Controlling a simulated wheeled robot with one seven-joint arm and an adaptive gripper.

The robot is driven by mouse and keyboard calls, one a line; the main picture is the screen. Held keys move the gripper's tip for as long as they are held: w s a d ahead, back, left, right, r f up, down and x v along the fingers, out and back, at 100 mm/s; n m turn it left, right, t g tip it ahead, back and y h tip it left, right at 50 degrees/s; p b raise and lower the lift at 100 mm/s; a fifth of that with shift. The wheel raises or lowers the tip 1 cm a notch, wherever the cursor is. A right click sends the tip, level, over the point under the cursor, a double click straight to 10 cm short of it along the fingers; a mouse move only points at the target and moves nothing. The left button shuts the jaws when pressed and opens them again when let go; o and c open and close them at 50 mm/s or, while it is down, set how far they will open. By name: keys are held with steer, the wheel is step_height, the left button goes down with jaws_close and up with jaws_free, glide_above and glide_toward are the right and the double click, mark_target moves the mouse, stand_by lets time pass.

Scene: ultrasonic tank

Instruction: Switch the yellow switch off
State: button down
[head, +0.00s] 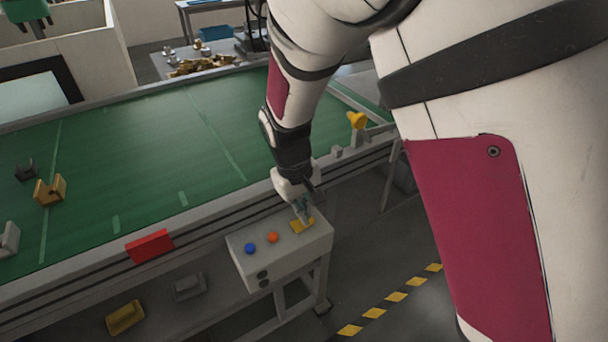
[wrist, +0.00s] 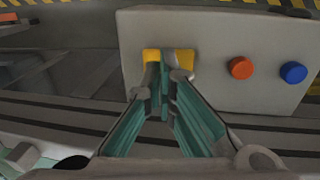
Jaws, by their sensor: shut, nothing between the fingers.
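The yellow switch (head: 302,226) sits on top of a grey control box (head: 262,262) at the edge of the green conveyor. It also shows in the wrist view (wrist: 151,56), partly hidden behind my fingertips. A green lever or part (wrist: 164,58) stands in the middle of its yellow plate. My gripper (head: 305,216) is shut and empty, with its fingertips (wrist: 165,80) right at the switch. I cannot tell whether they touch it. The switch's position is hard to tell.
An orange button (head: 273,237) and a blue button (head: 250,248) sit beside the switch on the box. A red block (head: 149,246) is on the conveyor's side rail. Yellow and dark parts (head: 50,191) lie on the green belt (head: 150,150).

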steer(key=shift+f, duration=0.1)
stand_by(0.3)
steer(key=shift+w+d+f+y+b, duration=0.2)
steer(key=shift+f+y+b, duration=0.2)
steer(key=shift+b, duration=0.3)
steer(key=shift+s+r, duration=0.1)
steer(key=shift+s, duration=0.05)
steer(key=shift+s+a, duration=0.1)
steer(key=shift+a, duration=0.05)
steer(key=shift+s+a+p, duration=0.4)
steer(key=shift+a, duration=0.2)
steer(key=shift+g, duration=0.3)
steer(key=shift+r+p, duration=0.45)
steer(key=shift+r, duration=0.15)
step_height(320, 180, up, 13)
steer(key=a+p, duration=0.1)
steer(key=shift+s+a+p, duration=0.3)
steer(key=shift+s+p, duration=0.05)
steer(key=shift+s, duration=0.1)
